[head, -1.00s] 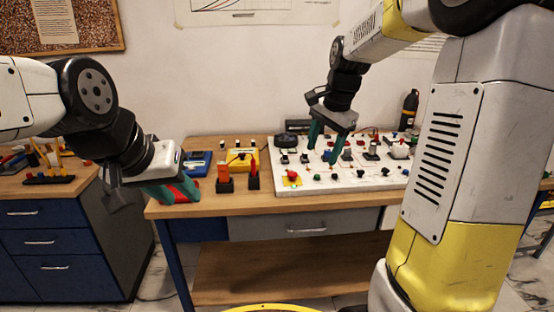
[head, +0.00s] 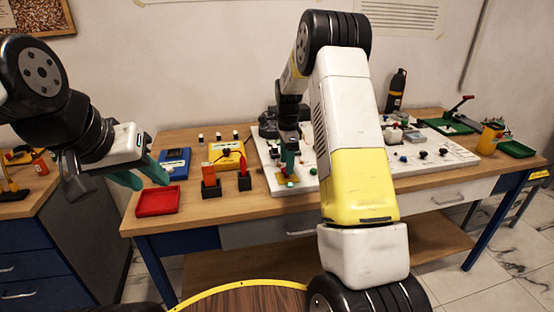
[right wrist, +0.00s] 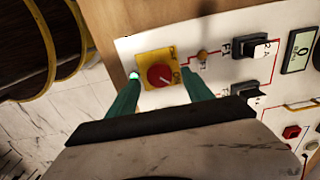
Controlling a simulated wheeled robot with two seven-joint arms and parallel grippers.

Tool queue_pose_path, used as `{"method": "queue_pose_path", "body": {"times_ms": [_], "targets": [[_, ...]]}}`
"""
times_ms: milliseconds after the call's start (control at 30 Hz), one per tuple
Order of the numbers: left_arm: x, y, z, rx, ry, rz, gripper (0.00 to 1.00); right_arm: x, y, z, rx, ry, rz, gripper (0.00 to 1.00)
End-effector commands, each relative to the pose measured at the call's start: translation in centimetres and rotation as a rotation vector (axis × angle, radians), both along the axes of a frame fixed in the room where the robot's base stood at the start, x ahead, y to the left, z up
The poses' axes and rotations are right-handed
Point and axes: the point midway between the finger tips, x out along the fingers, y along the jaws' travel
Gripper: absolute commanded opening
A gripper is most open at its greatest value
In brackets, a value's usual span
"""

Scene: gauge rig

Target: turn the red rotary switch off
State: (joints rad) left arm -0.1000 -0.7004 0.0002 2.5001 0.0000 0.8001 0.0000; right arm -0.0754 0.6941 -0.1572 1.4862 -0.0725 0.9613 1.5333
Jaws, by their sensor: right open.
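The red rotary switch (right wrist: 160,75) is a round knob on a yellow plate (right wrist: 148,61) at the corner of the white panel in the right wrist view. A pale mark shows on the knob; the small labels beside it are hard to read. My right gripper (right wrist: 160,77) is open, with one green finger on each side of the knob; I cannot tell if they touch it. In the head view, my right gripper (head: 290,170) is over the yellow plate and hides the knob. My left gripper (head: 153,184) is open and empty by the red tray.
The white panel (head: 455,158) carries several other switches and a black-capped switch (right wrist: 250,48) near the red one. A red tray (head: 158,201), a blue meter (head: 175,160) and a yellow meter (head: 228,158) are to the left. My right arm covers part of the panel.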

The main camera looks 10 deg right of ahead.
Motion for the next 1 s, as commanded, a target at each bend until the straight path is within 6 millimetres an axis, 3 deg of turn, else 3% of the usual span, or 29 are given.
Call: {"method": "queue_pose_path", "body": {"times_ms": [200,467,767,1000], "targets": [[0.0,0.0,0.0,0.0,0.0,0.0,0.36,-0.1,-0.1,-1.9,0.0,0.001,-0.001,0.59],[0.0,0.0,0.0,0.0,0.0,0.0,0.36,0.0,0.0,-2.0,0.0,0.0,0.0,0.59],[0.0,0.0,0.0,0.0,0.0,0.0,0.36,0.0,0.0,-1.9,0.0,0.0,0.001,0.02],[0.0,0.0,0.0,0.0,0.0,0.0,0.36,0.0,0.0,-1.9,0.0,0.0,0.016,0.0]]}}
